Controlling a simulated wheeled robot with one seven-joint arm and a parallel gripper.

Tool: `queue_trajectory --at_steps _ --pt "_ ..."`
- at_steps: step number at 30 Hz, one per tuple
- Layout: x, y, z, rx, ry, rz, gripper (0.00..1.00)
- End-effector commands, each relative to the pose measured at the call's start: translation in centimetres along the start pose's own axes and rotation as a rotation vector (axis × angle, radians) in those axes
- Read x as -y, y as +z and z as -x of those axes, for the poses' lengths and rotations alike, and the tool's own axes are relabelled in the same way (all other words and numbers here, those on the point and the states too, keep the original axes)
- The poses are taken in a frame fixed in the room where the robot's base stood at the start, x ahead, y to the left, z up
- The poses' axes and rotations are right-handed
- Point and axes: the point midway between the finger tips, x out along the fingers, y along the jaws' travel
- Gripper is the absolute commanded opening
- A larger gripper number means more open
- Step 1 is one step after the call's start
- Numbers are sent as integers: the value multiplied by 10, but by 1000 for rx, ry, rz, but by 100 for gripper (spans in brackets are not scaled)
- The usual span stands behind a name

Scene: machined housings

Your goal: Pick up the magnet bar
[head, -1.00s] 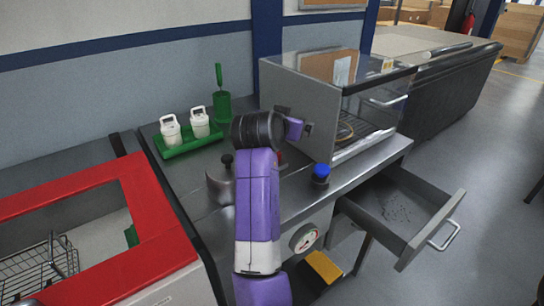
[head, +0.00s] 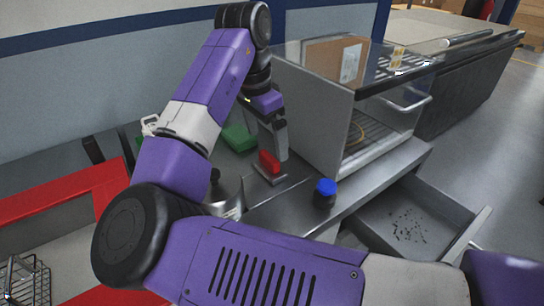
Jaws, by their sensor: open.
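A red block-like piece with a pale metal base, which looks like the magnet bar (head: 269,163), sits on the grey bench between the green tray and the clear-fronted cabinet. My gripper (head: 268,148) points down just above and beside it, with a grey finger at its right. The jaws are open, and nothing is seen held. Whether the fingers straddle the red piece or touch it I cannot tell. The other finger is largely hidden by the arm.
The cabinet (head: 312,112) stands close to the right of my gripper. The green tray (head: 238,138) is behind my arm. An open drawer (head: 410,217) with dark specks juts out at right. A red-rimmed bin (head: 60,195) is at left.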

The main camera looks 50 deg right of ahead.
Motion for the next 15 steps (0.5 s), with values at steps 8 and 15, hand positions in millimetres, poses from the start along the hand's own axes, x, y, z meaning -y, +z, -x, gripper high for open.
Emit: queue_trajectory --at_steps 8,15 --pt "-2 6 -20 22 13 -5 100" --pt "-2 7 -48 21 13 -4 100"
